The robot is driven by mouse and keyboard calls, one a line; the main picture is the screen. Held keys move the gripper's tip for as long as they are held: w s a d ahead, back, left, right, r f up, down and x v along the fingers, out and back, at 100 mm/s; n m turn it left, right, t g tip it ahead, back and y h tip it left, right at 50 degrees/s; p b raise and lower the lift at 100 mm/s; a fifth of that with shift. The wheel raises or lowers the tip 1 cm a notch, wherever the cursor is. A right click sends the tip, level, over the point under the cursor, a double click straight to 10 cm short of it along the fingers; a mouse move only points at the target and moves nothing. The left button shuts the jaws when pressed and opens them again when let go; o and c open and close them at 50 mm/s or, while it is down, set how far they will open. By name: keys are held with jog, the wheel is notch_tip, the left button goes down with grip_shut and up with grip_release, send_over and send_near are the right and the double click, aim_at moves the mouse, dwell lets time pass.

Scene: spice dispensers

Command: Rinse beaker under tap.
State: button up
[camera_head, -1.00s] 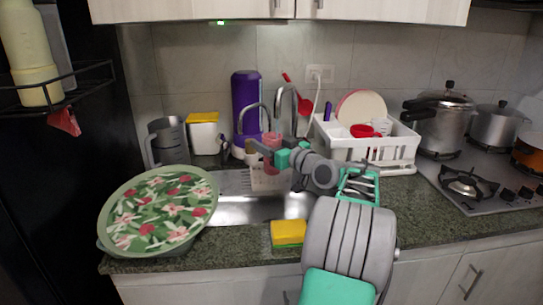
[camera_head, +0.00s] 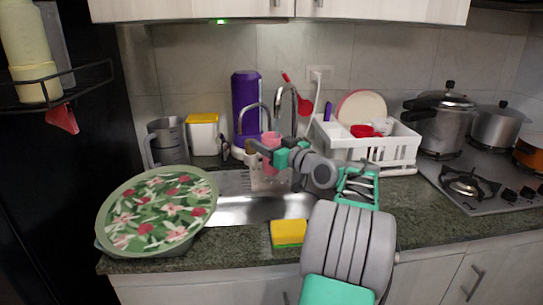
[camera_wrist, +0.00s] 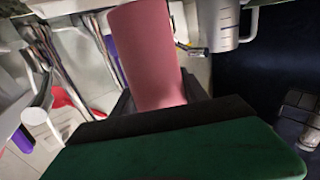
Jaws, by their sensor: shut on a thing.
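A pink beaker (camera_head: 271,141) is held above the sink by my gripper (camera_head: 262,149), close to the taps. In the wrist view the beaker (camera_wrist: 149,50) fills the middle, with the dark fingers of my gripper (camera_wrist: 165,105) around its near end. A tall curved metal tap (camera_head: 282,98) stands behind and just right of the beaker, and a second thin spout (camera_head: 246,113) is at its left. I see no water running. The metal sink (camera_head: 255,209) lies below, partly hidden by my arm.
A floral green-rimmed basin (camera_head: 106,215) sits left of the sink. A yellow sponge (camera_head: 289,232) is on the front edge. A white dish rack (camera_head: 397,151) stands right, a purple bottle (camera_head: 245,98) behind, and a grey jug (camera_head: 166,142) and yellow-lidded box (camera_head: 203,134) at back left.

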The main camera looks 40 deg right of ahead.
jog(key=shift+s+a+f+b, duration=0.1)
jog(key=shift+s+a+b, duration=0.75)
jog(key=shift+a+b, duration=0.2)
jog(key=s+a+b, duration=0.3)
jog(key=a, duration=0.1)
jog(key=shift+s, duration=0.2)
dwell(0.6)
jog(key=s+a+r, duration=0.3)
jog(key=a+r, duration=0.1)
jog(key=shift+r+b, duration=0.15)
jog(key=shift+b, duration=0.15)
jog(key=shift+s, duration=0.1)
dwell(0.5)
